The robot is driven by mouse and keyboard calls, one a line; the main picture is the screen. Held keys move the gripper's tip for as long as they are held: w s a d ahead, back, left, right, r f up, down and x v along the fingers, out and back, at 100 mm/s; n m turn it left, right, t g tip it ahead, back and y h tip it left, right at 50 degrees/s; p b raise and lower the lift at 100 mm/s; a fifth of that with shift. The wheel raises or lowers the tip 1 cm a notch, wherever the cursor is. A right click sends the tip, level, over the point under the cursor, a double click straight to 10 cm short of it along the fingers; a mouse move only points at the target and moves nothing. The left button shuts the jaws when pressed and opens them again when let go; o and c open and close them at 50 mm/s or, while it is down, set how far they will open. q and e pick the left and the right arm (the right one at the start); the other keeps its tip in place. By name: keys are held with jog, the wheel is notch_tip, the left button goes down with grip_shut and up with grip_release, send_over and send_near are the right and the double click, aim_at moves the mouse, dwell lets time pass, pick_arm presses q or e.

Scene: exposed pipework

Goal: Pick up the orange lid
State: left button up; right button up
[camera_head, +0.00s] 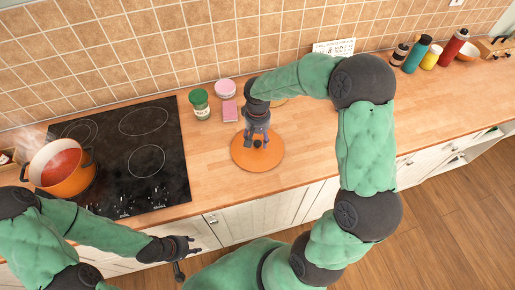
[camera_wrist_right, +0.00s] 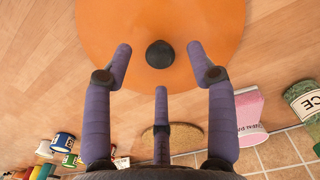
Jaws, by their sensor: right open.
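The round orange lid (camera_head: 246,162) lies flat on the wooden counter, right of the stove. In the right wrist view the lid (camera_wrist_right: 205,22) fills the top, and its dark knob (camera_wrist_right: 159,55) sits between my fingers. My right gripper (camera_head: 257,138) points down over the lid. In its wrist view the gripper (camera_wrist_right: 159,50) is open, with fingers either side of the knob and a third finger below it; no contact is visible. My left gripper (camera_head: 187,246) is low at the counter's front edge, away from the lid; its opening is unclear.
An orange pot (camera_head: 65,168) with red contents steams on the black stove (camera_head: 150,150). A green jar (camera_head: 200,104), a pink box (camera_head: 230,111) and a pink-white container (camera_head: 226,89) stand behind the lid. Bottles (camera_head: 415,55) stand at the far right. Counter right of the lid is clear.

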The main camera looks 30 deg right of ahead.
notch_tip(320, 180, down, 2)
jog(key=shift+f, duration=0.2)
grip_shut()
jog(key=shift+r, duration=0.1)
jog(key=shift+r, duration=0.15)
